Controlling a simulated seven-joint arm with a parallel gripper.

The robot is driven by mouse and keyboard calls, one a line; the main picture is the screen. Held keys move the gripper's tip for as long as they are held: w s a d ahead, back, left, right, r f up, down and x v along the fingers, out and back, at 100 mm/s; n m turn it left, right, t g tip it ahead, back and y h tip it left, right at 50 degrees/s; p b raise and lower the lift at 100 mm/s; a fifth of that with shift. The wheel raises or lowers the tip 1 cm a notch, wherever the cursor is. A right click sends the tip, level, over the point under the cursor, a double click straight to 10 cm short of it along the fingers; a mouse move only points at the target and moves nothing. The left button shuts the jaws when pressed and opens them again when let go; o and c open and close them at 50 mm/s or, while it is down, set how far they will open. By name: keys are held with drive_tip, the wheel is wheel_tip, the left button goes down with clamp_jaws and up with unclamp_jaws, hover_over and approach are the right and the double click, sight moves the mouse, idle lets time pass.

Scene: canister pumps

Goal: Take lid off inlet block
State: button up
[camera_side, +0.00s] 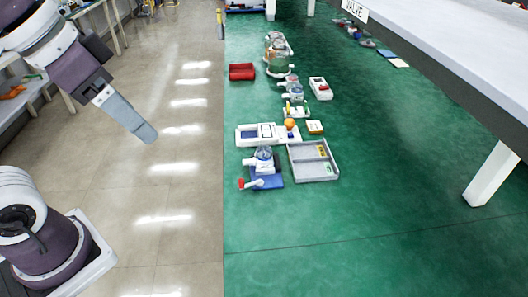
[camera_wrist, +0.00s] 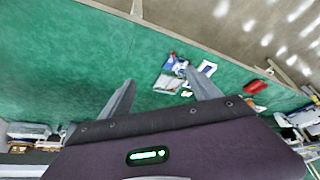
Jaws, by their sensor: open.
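I cannot tell for sure which part is the inlet block or its lid. A pump unit (camera_side: 263,166) with a white body, a clear bluish top and a red-tipped white arm stands on a blue base (camera_side: 270,182) at the near end of the green floor. A blue and white cluster (camera_wrist: 171,62) shows beyond my fingers in the wrist view; its details are too small to tell. My gripper (camera_side: 147,134) is raised over the beige floor, left of the pump unit and well apart from it. In the wrist view my gripper (camera_wrist: 162,92) has its fingers spread with nothing between them.
A grey tray (camera_side: 330,174) with small parts lies right of the pump unit. A white device (camera_side: 248,135), an orange ball (camera_side: 290,124), a red bin (camera_side: 242,71) and a larger canister unit (camera_side: 277,55) lie farther back.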

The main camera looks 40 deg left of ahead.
drive_tip(key=w+a+m+g, duration=0.1)
drive_tip(key=w+m+g, duration=0.15)
drive_tip(key=w, duration=1.05)
drive_tip(key=m+g, duration=0.3)
drive_tip(key=m, duration=1.1)
hover_over(264, 149)
drive_tip(key=shift+t+y, duration=0.25)
drive_tip(key=shift+y, duration=0.05)
wheel_tip(264, 149, down, 25)
drive_tip(key=shift+r, duration=0.2)
wheel_tip(264, 149, down, 7)
drive_tip(key=shift+f, duration=0.1)
drive_tip(key=c, duration=1.4)
